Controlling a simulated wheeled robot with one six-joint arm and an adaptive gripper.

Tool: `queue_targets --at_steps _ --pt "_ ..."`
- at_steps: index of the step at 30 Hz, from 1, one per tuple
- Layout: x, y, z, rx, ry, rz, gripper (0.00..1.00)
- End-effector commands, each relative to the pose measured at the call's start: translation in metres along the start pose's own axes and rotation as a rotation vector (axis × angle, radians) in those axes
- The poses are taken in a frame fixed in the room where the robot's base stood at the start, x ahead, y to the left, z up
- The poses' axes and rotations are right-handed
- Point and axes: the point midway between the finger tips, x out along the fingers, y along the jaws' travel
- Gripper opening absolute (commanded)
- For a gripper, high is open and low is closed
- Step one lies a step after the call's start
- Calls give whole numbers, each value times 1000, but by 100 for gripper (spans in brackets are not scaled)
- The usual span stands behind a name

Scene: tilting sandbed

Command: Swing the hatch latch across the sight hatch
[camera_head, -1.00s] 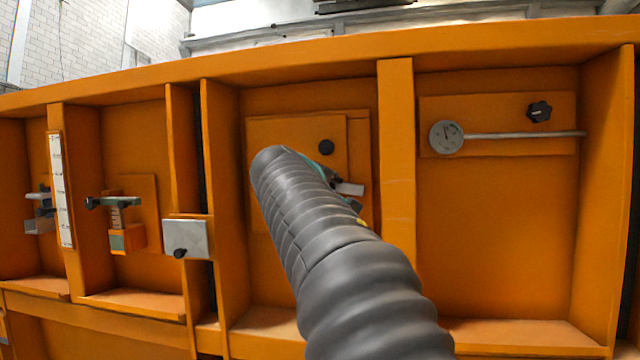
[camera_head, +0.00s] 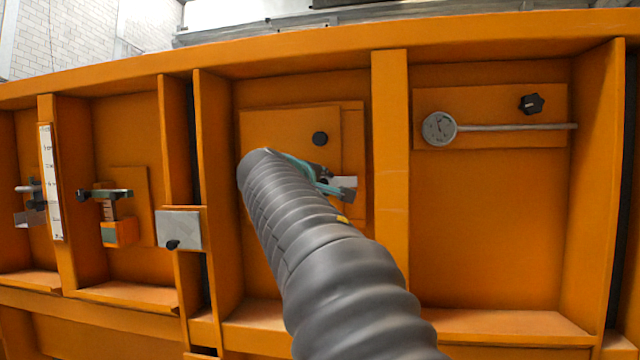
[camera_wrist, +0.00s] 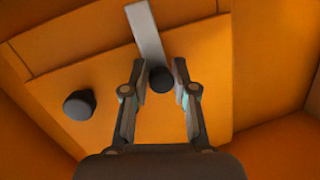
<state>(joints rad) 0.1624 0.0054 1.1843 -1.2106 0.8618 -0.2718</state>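The sight hatch is an orange plate (camera_head: 275,128) with a black knob (camera_head: 320,139), in the middle bay in the head view. The hatch plate (camera_wrist: 105,75) and its knob (camera_wrist: 79,104) also show in the wrist view. The hatch latch is a grey metal bar (camera_wrist: 146,32) with a black knob (camera_wrist: 161,79) at its near end. Its pale end (camera_head: 344,183) shows at the hatch's right edge in the head view. My gripper (camera_wrist: 159,68) is open, with one finger on each side of the latch knob. Gaps seem to remain beside the knob. My arm hides the lower hatch in the head view.
An upright orange rib (camera_head: 390,150) stands right of the hatch bay. Beyond it is a dial gauge (camera_head: 439,129) with a long stem and a black star knob (camera_head: 531,104). A grey plate (camera_head: 180,230) and a clamp-like fitting (camera_head: 108,194) are at the left.

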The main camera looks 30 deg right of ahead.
Motion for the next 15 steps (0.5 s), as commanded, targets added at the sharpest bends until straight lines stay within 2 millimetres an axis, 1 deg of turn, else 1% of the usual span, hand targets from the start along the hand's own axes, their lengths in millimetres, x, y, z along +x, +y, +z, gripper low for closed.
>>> queue_targets --at_steps 1,2,3,15 --pt "4 -5 2 -5 -11 -7 39" --pt "4 -5 2 -5 -11 -7 46" --pt "3 -5 2 -4 -10 -7 48" --pt "0 -4 -2 -1 1 -5 48"
